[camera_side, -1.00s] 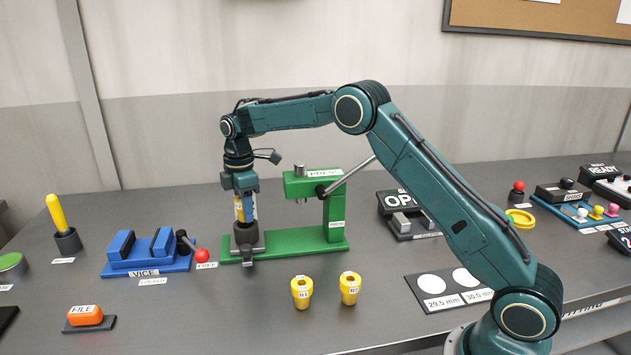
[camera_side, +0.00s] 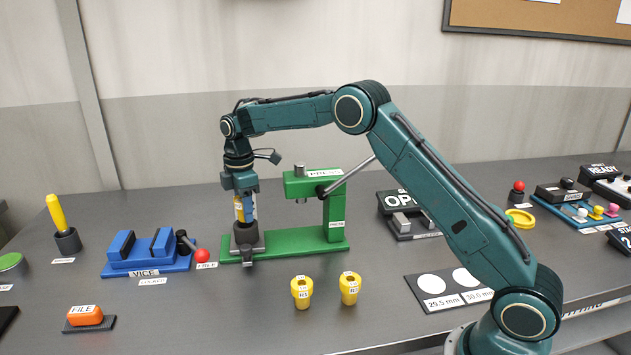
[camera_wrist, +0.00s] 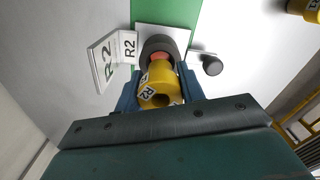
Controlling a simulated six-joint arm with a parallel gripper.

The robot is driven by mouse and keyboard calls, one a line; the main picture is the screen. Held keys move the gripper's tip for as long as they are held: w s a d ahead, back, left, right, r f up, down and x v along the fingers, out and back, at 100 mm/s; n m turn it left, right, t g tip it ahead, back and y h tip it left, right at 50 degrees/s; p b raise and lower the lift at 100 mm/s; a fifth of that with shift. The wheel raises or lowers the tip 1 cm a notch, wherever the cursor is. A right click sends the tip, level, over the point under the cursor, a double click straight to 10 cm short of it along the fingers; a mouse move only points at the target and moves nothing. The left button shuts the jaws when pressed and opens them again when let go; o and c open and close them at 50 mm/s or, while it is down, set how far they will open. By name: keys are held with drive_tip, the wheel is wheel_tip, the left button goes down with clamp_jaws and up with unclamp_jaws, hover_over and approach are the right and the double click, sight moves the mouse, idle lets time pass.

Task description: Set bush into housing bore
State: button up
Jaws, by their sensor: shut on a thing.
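My gripper (camera_side: 244,210) points down over the dark grey housing (camera_side: 246,238), shut on a yellow bush (camera_side: 239,211). In the wrist view the bush (camera_wrist: 157,88), labelled R2, sits between the blue fingers (camera_wrist: 160,92). The housing's dark rim (camera_wrist: 158,42) shows just beyond the bush, with a reddish area inside it. The bush's lower end is close to the housing top; I cannot tell whether it has entered the bore. The housing stands at the left end of the green press base.
The green press (camera_side: 333,215) stands right of my gripper, its lever slanting up. A blue vice (camera_side: 147,262) is to the left. Two more yellow bushes (camera_side: 301,291) (camera_side: 350,287) stand in front. An orange file block (camera_side: 86,315) lies front left.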

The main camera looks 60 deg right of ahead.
drive_tip(key=shift+f, duration=1)
idle(0.4)
drive_tip(key=o, duration=1.2)
drive_tip(key=shift+f, duration=0.1)
drive_tip(key=shift+c, duration=0.2)
wheel_tip(320, 180, up, 13)
drive_tip(key=shift+f, duration=0.15)
drive_tip(key=shift+r, duration=0.55)
